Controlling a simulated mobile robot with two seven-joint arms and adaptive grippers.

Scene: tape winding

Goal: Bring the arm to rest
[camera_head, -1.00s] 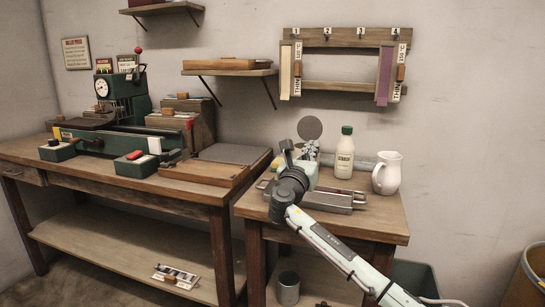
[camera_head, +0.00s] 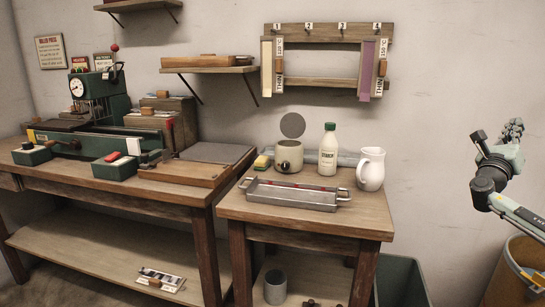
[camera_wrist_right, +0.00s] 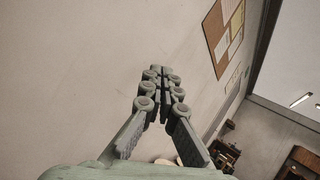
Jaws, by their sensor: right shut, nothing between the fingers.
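My right gripper (camera_head: 512,132) is at the far right of the head view, raised in the air above a bin and well apart from both tables. In the right wrist view the right gripper (camera_wrist_right: 163,75) has its fingertips together, with nothing between them. My left gripper does not show in either view.
The small table (camera_head: 300,217) carries a metal tray (camera_head: 290,196), a pot (camera_head: 289,156), a white bottle (camera_head: 328,150) and a white jug (camera_head: 370,169). A green press (camera_head: 100,98) stands on the left bench. A round bin (camera_head: 515,285) is below my right arm.

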